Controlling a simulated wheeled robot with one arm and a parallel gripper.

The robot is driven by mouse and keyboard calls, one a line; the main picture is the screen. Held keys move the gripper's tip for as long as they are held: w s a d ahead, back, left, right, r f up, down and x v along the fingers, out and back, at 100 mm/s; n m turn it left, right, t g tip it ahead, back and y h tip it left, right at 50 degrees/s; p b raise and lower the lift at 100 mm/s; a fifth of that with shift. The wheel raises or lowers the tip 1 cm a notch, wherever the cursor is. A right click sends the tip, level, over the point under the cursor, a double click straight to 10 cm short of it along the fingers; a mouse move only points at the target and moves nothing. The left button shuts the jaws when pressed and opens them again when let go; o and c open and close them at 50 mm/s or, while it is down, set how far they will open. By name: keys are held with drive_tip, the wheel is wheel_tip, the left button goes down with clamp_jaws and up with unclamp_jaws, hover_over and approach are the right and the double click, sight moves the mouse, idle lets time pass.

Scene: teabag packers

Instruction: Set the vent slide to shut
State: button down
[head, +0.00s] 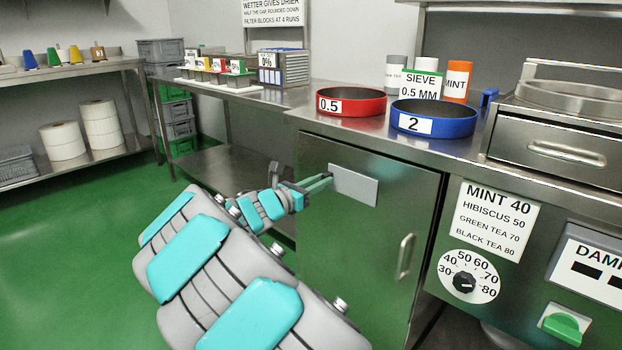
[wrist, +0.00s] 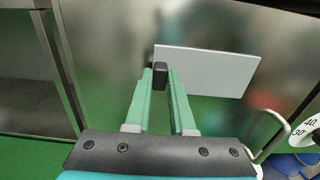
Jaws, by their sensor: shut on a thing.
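The vent slide appears as a flat light-grey plate (head: 356,186) on the front of a steel cabinet door (head: 372,240). It also shows in the wrist view (wrist: 212,70), with a small dark knob (wrist: 160,70) at its left edge. My gripper (head: 328,178) reaches to the plate's left edge from the left. In the wrist view my gripper (wrist: 160,80) has its two green fingers on either side of the knob, shut on it. The opening behind the plate is not visible, and no markings for open or shut can be read.
A door handle (head: 405,256) stands out right of the plate. On the counter above are a red sieve (head: 351,102) and a blue sieve (head: 433,118). A dial (head: 466,281) and a green switch (head: 562,327) are at lower right. Green floor is free at left.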

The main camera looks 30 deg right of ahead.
drive_tip(key=shift+s+d+f, duration=0.1)
drive_tip(key=shift+s, duration=0.1)
drive_tip(key=c, duration=0.8)
unclamp_jaws()
drive_tip(key=shift+o, duration=0.2)
drive_tip(key=v, duration=0.7)
drive_tip(key=shift+a, duration=0.4)
drive_tip(key=shift+s+d, duration=0.1)
drive_tip(key=shift+s, duration=0.1)
